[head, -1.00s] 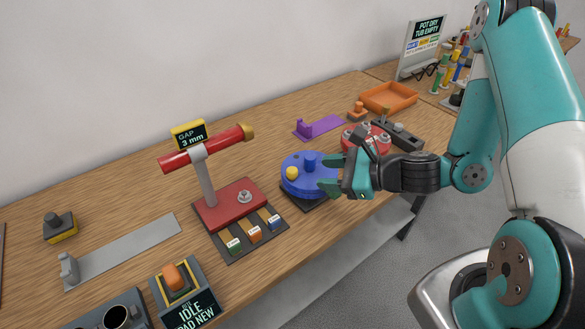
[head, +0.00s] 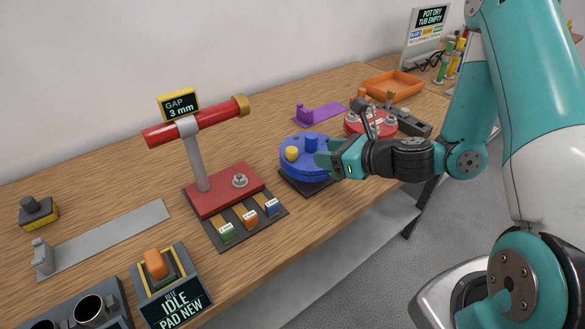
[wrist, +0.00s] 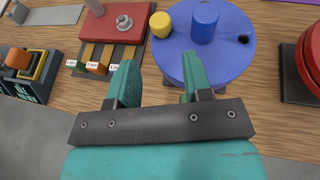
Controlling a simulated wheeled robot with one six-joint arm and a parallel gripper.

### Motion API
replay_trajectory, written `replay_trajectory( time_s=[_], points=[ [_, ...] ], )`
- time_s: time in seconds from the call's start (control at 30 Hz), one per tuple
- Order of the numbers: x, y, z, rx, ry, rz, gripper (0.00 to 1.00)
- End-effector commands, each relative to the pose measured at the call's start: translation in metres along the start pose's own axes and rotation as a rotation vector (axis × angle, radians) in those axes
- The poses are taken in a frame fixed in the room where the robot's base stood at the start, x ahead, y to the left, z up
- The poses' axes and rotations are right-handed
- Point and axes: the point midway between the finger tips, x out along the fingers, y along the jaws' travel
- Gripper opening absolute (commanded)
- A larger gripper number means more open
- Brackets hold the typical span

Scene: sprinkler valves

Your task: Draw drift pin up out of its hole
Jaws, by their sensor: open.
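My gripper (head: 325,160) is open and empty, at the right edge of a blue round disc (head: 303,173). In the wrist view its two fingers (wrist: 160,75) are spread apart, tips near the disc's front edge. The disc bears a yellow knob (head: 291,153), a blue post (head: 311,143) and, in the wrist view, a dark round hole (wrist: 243,39). I cannot tell for sure which piece is the drift pin; a slim grey piece (head: 367,115) and a brass-topped piece (head: 390,98) stand up by the red disc (head: 358,128), partly behind my gripper.
A red stand with a hammer-like bar (head: 195,123) and a gap sign (head: 180,105) stands left of the disc. Coloured blocks (head: 249,219) lie in front of it. An orange tray (head: 392,86) and purple bracket (head: 320,112) are behind.

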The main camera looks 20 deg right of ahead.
Motion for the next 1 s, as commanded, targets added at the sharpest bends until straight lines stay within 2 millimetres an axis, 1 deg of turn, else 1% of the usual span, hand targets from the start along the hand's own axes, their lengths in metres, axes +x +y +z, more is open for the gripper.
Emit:
replay_trajectory(
  time_s=[0.03, 0.13, 0.17, 0.3, 0.47, 0.7, 0.83, 1.0],
  points=[
    [0.014, 0.001, -0.003, -0.01, -0.002, 0.004, 0.46],
    [0.034, 0.001, 0.0, -0.008, -0.003, 0.004, 0.46],
    [0.037, 0.001, 0.003, -0.005, -0.001, 0.003, 0.46],
    [0.053, 0.0, 0.002, -0.002, 0.0, 0.001, 0.46],
    [0.064, 0.001, 0.002, -0.002, 0.001, 0.002, 0.46],
    [0.101, 0.0, 0.003, -0.004, 0.0, 0.002, 0.46],
    [0.113, 0.0, 0.001, -0.002, 0.001, 0.001, 0.46],
    [0.115, 0.0, 0.0, 0.0, 0.0, 0.0, 0.46]
  ],
)
